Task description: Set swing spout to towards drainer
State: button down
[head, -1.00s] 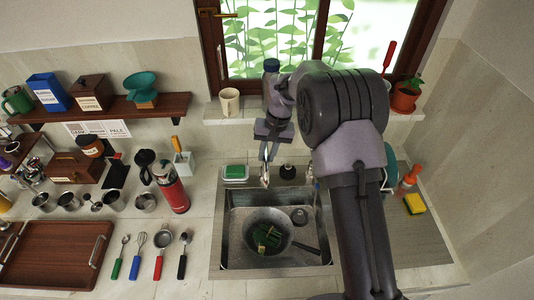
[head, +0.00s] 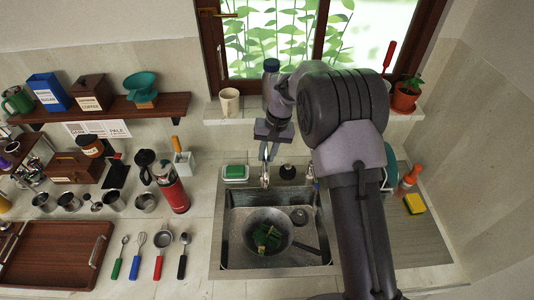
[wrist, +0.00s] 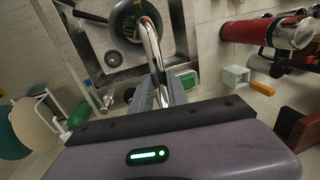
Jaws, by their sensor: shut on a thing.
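The swing spout (wrist: 150,42) is a curved chrome tube in the wrist view. It runs from between my gripper's fingers out over the sink and ends above the pan. My gripper (head: 265,160) is shut on the spout, behind the sink's back edge, left of centre; its fingers also show in the wrist view (wrist: 158,94). In the head view only a small bright part of the spout shows below the fingers. The grey drainer surface (head: 413,243) lies right of the sink, partly hidden by my arm.
The steel sink (head: 228,258) holds a dark pan (head: 250,244) with green pieces in it. A soap dish with a green block (head: 235,173) sits left of my gripper. A red flask (head: 173,190) stands further left. An orange bottle (head: 409,178) and yellow sponge (head: 414,204) stand right.

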jog(key=w+d+n+g+p, duration=0.1)
jog(key=w+d+n+p, duration=0.3)
jog(key=d+n, duration=0.5)
jog(key=shift+w+d+g+h+p, duration=0.35)
jog(key=shift+d+p, duration=0.25)
jog(key=shift+p, duration=0.35)
jog(key=c, duration=1.3)
grip_release()
